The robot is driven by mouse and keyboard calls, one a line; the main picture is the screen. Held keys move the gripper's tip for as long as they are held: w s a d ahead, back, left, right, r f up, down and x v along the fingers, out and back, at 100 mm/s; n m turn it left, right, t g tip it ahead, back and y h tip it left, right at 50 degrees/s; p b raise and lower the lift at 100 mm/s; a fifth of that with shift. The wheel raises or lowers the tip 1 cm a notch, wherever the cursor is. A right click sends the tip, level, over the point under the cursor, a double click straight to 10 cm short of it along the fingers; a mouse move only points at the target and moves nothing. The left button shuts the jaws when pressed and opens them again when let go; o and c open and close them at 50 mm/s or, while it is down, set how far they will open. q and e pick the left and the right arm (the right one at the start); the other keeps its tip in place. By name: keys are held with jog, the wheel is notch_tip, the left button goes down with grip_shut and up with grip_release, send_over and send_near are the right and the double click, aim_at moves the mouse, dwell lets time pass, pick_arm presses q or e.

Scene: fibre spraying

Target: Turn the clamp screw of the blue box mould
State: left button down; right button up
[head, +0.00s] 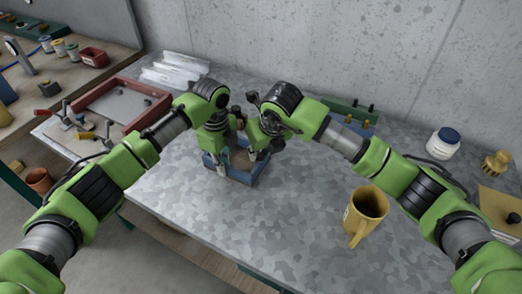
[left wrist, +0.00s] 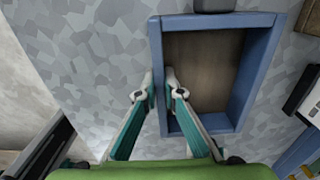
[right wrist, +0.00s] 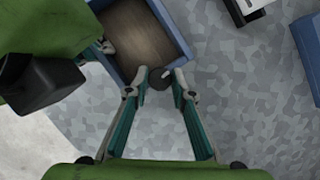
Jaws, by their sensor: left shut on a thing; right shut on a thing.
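The blue box mould (head: 247,179) stands on the mottled grey table, open at the top with a brown inside; it also shows in the left wrist view (left wrist: 262,75) and right wrist view (right wrist: 172,30). My left gripper (head: 223,160) is shut on one side wall of the mould, one finger inside and one outside (left wrist: 159,82). My right gripper (right wrist: 160,76) is shut on the dark round clamp screw (right wrist: 158,80) at a corner of the mould. In the head view the screw and my right fingertips are mostly hidden by my arms.
A yellow mug (head: 368,205) stands at the front right. A white jar with a blue lid (head: 442,146) is further right. A red-framed tray (head: 78,103) and several clamps lie at the left. A green rack (head: 350,108) stands behind by the wall. The table's front middle is clear.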

jog(key=shift+m+h, duration=0.3)
jog(key=shift+m, duration=0.3)
jog(key=o, duration=1.1)
jog(key=v, duration=1.2)
jog(key=shift+s, duration=0.15)
